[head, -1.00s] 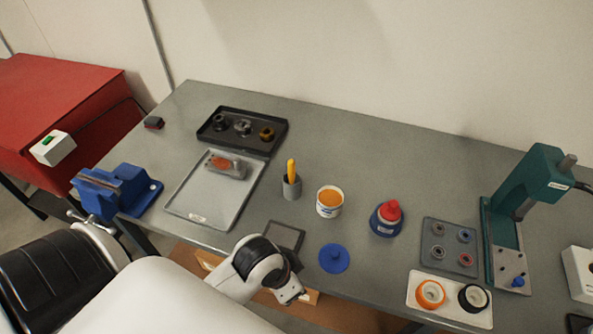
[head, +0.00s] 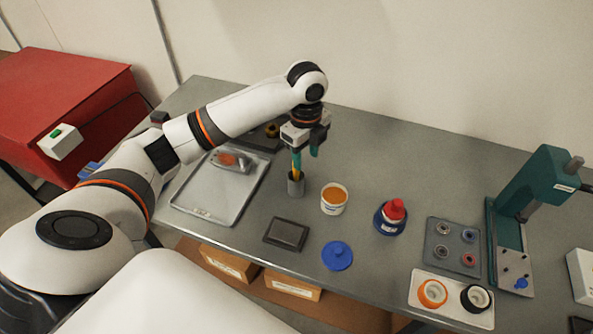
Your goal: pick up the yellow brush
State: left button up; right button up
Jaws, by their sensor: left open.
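I cannot tell whether the fingers touch the brush. My right gripper is not in view.
A tub of orange paste (head: 333,201) stands just right of the cup. A red-topped blue container (head: 391,216) is farther right. A grey tray (head: 211,207) lies left, and a dark pad (head: 286,235) and blue lid (head: 337,257) lie in front.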

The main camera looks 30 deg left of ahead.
pick_arm(q)
notch_tip(320, 180, up, 4)
send_over(296, 180)
jog(key=shift+w+a+r+m, duration=0.1)
jog(key=shift+w+a+m, duration=0.1)
jog(key=shift+w+m, duration=0.1)
jog(key=shift+a, duration=0.2)
notch_tip(296, 180, down, 6)
jog(key=shift+r+p, duration=0.1)
jog(key=shift+p, duration=0.9)
jog(key=f, duration=0.1)
jog(key=f+p, duration=0.1)
jog(key=f, duration=0.1)
jog(key=f+p, duration=0.1)
jog(key=shift+d+f, duration=0.25)
jog(key=shift+f, duration=0.65)
grip_shut()
